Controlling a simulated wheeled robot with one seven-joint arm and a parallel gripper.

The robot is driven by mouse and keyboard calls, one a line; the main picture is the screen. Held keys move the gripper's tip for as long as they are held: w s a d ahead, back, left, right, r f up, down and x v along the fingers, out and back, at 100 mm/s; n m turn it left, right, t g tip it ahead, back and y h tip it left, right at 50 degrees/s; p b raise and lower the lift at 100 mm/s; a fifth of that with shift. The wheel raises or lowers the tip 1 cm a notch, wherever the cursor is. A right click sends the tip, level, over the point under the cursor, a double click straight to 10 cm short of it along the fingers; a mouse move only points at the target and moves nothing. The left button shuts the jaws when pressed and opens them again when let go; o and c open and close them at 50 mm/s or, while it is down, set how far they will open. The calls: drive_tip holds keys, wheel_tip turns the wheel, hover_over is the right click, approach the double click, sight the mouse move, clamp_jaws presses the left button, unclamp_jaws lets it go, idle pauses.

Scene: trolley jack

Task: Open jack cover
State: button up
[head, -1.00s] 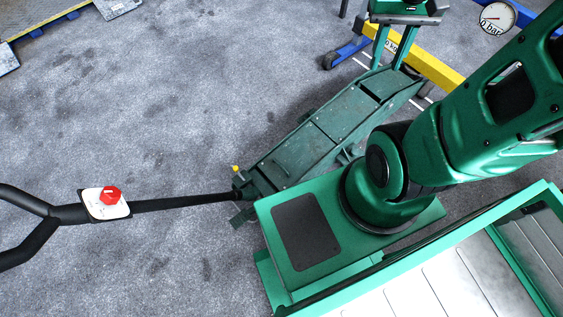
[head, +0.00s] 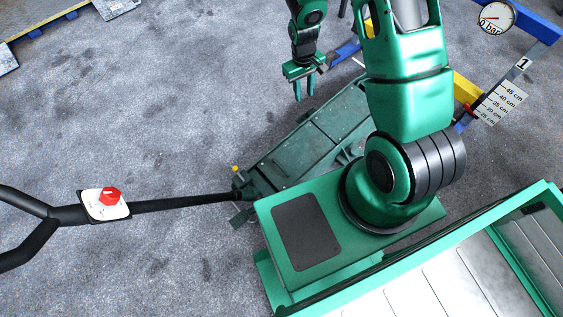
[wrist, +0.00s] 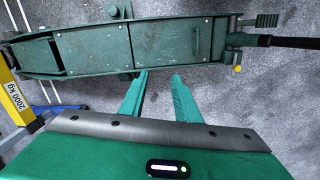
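The green trolley jack (head: 282,163) lies on the grey floor, its long body running from lower left to upper right in the head view. Its flat cover panel (wrist: 163,46), with small bolts and a small handle-like mark near one end, appears closed in the wrist view. My gripper (head: 304,98) points down beside the jack's upper-left side, apart from it. Its two green fingers (wrist: 160,82) are spread with nothing between them. In the wrist view the fingertips lie just short of the near edge of the jack. Part of the jack is hidden behind my arm in the head view.
A black jack handle (head: 180,203) with a red knob (head: 110,196) on a white plate extends to the left. A yellow beam (head: 466,90), a height scale (head: 500,102) and a gauge (head: 496,17) are at upper right. The floor at left is mostly clear.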

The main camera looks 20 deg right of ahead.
drive_tip(key=a+f+n, duration=0.1)
drive_tip(key=a+f, duration=0.4)
drive_tip(key=f, duration=0.7)
drive_tip(key=n+y, duration=0.1)
drive_tip(key=n, duration=0.1)
hover_over(280, 162)
drive_tip(key=s, duration=0.3)
wheel_tip(280, 162, down, 14)
drive_tip(key=f, duration=0.3)
drive_tip(key=a+f, duration=0.1)
drive_tip(key=f, duration=0.7)
drive_tip(key=shift+a, duration=0.15)
